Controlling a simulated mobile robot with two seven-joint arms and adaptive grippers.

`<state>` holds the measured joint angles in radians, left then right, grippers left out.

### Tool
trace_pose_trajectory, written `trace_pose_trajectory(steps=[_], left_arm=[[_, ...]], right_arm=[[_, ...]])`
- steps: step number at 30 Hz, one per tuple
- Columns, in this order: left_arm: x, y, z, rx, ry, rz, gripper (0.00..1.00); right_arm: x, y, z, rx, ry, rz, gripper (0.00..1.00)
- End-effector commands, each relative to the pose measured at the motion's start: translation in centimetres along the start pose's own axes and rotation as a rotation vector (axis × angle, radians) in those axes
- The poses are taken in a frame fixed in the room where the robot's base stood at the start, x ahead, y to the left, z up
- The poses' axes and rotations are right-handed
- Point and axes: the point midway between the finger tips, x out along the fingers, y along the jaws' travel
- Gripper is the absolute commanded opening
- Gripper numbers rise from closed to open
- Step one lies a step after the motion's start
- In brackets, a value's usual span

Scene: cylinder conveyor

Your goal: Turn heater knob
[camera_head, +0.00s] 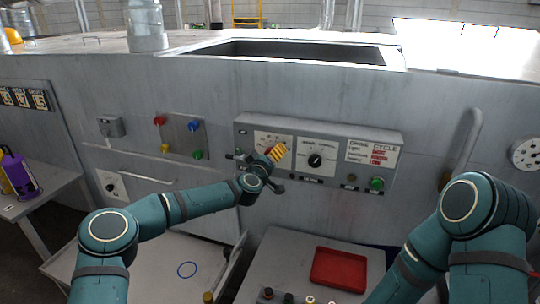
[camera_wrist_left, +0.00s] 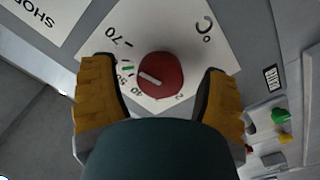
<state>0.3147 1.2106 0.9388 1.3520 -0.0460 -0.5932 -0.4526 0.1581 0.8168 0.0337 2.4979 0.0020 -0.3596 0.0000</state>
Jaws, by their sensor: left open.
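The red heater knob (camera_wrist_left: 160,75) sits on a white dial plate (camera_wrist_left: 180,28) marked °C, with numbers around it. In the left wrist view its white pointer line points left, toward the numbers near 50, close to a small green mark. My left gripper (camera_head: 274,156) is open at the control panel (camera_head: 330,127). In the left wrist view its two yellow fingers stand on either side of the knob, with a gap visible on each side. In the head view the gripper hides the knob. My right arm shows at the right, but its gripper is out of frame.
A black selector knob (camera_head: 316,160) and a green button (camera_head: 377,183) sit right of my left gripper. A box with coloured buttons (camera_head: 181,138) is to the left. Below is a table with a red tray (camera_head: 338,270). A vertical handle (camera_head: 462,148) stands at the right.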

Motion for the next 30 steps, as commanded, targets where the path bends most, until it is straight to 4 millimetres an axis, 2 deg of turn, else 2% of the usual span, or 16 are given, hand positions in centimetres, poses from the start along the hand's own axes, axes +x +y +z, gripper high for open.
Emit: trace_pose_trajectory(steps=[5, 6, 11, 12, 22, 30], left_arm=[[0.0, 0.0, 0.0, 0.0, 0.0, 0.0, 0.75], [0.0, 0.0, 0.0, 0.0, 0.0, 0.0, 0.68], [0.0, 0.0, 0.0, 0.0, 0.0, 0.0, 0.12], [0.0, 0.0, 0.0, 0.0, 0.0, 0.0, 0.05], [0.0, -0.1, 0.1, -0.034, 0.001, 0.001, 0.05], [0.0, -0.3, 0.2, -0.19, 0.004, 0.001, 0.05]], right_arm=[[0.0, 0.0, 0.0, 0.0, 0.0, 0.0, 0.47], [0.0, 0.0, 0.0, 0.0, 0.0, 0.0, 0.47], [0.0, 0.0, 0.0, 0.0, 0.0, 0.0, 0.47], [0.0, 0.0, 0.0, 0.0, 0.0, 0.0, 0.47], [0.8, 0.3, 0.1, 0.001, 0.001, 0.0, 0.47], [3.8, 1.3, 0.5, 0.0, 0.001, 0.005, 0.47]])
